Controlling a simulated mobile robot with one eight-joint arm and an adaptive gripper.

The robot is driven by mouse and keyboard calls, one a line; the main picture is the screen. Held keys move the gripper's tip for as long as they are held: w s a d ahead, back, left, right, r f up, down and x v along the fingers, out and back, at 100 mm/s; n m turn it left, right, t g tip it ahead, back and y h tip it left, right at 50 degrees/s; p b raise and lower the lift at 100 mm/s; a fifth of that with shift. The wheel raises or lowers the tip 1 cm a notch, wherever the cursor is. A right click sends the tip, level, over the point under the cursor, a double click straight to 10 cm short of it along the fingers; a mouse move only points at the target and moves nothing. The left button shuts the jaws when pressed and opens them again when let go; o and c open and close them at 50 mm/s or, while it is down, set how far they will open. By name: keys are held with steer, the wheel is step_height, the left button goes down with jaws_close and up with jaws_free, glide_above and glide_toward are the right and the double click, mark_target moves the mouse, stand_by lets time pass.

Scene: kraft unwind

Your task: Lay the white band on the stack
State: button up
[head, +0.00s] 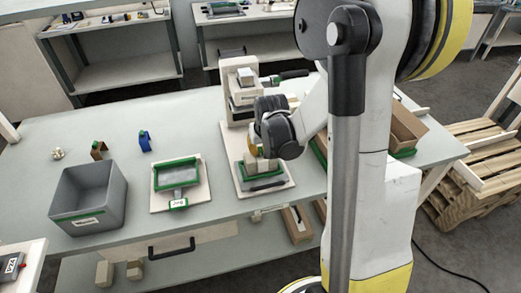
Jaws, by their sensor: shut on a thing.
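My gripper (258,153) points down, low over the base of the beige press-like stand on the table. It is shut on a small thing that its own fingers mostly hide. I cannot tell from this view whether that is the white band. A small stack of pale blocks (263,168) stands on the green-edged base plate (272,185), right under my fingertips. I cannot tell whether the held thing touches the stack. No white band shows clearly anywhere else.
The stand's column (241,95) rises just behind my gripper, with a dark-handled lever (290,75). A grey bin (110,176) and a green-framed tray (200,172) are to the left. A brown box (405,127) is at right.

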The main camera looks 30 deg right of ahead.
steer(key=shift+f, duration=0.2)
stand_by(0.4)
steer(key=o, duration=0.8)
steer(key=v, duration=1.2)
